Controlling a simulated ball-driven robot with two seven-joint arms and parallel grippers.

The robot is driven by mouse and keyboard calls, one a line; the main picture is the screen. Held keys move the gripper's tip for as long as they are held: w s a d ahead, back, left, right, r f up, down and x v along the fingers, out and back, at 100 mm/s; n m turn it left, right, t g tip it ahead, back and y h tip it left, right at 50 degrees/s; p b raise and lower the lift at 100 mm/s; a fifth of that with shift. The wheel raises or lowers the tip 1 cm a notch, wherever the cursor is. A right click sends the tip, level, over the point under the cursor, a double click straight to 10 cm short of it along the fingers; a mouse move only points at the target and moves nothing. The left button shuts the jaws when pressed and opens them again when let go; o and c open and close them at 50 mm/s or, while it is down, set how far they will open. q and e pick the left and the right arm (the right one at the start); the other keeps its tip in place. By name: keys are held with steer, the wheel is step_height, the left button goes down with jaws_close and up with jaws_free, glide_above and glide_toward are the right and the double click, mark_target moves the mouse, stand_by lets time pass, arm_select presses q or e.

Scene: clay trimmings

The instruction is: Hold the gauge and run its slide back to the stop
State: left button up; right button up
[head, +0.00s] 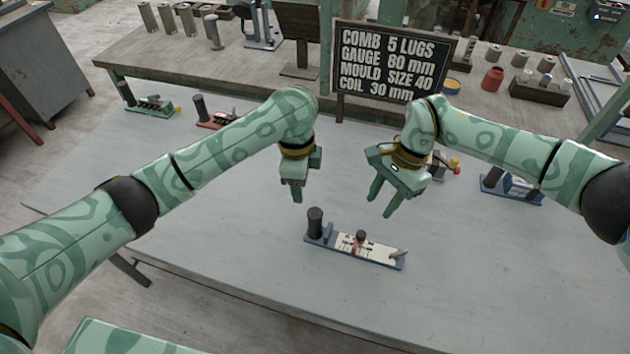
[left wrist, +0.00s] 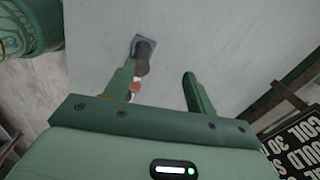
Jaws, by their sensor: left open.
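The gauge (head: 340,250) lies flat on the grey table in front of me, with a dark blue base and a pale scale. A black upright handle (head: 315,222) stands at its left end. The slide with a dark knob (head: 360,240) sits near mid-scale, and a grey pointed piece is at the right end. My left gripper (head: 297,197) is open above and behind the handle, not touching it. In the left wrist view the handle (left wrist: 143,50) shows beyond the left finger, which partly hides the gauge. My right gripper (head: 381,206) is open and empty, above and behind the gauge's right half.
Other gauges stand farther back: a green one (head: 152,106), a red one (head: 212,122) and a blue one (head: 510,188). One lies partly behind my right gripper. A black sign (head: 390,62) stands at the back. The table's front right is clear.

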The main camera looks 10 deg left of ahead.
mark_target(316, 225)
arm_select(q)
steer(key=s+d+r+m, duration=0.2)
steer(key=d, duration=0.2)
steer(key=shift+g, duration=0.3)
steer(key=f, duration=1.5)
steer(key=shift+s+a+f, duration=0.1)
steer(key=shift+s+f, duration=0.1)
steer(key=shift+f, duration=0.1)
